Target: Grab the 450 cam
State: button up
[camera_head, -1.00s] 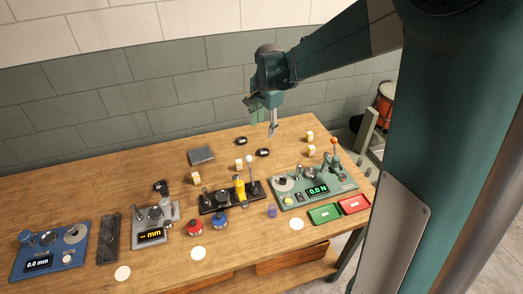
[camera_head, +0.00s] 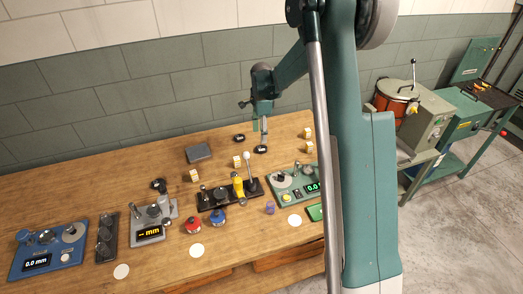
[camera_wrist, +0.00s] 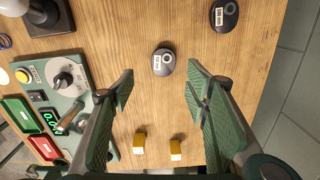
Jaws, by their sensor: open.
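Two black round cams lie flat on the bench towards the back. The nearer one (camera_wrist: 163,65) has a small white label and a hole. It also shows in the head view (camera_head: 261,150), below my gripper. The other cam (camera_wrist: 224,14) lies farther off at the top of the wrist view, and in the head view (camera_head: 239,138) it is to the left. The label numbers are too small to read surely. My gripper (camera_wrist: 160,83) is open and empty, above the bench, its fingers on either side of the nearer cam in the picture. The head view shows it (camera_head: 260,127) above the bench's back part.
A green tester (camera_wrist: 68,90) with a display stands to the left in the wrist view. A black device with a white-knobbed lever (camera_head: 230,194) stands in front. Bare wood surrounds the cams.

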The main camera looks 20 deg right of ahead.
aim_at(262, 147)
jog(key=shift+w+d+f, duration=0.15)
jog(key=shift+w+f, duration=0.15)
jog(key=shift+f, duration=0.35)
jog(key=shift+f, duration=1.3)
jog(key=shift+w+f, duration=0.1)
jog(key=shift+f, duration=2.5)
jog(key=c, duration=1.2)
jog(key=shift+r, duration=0.15)
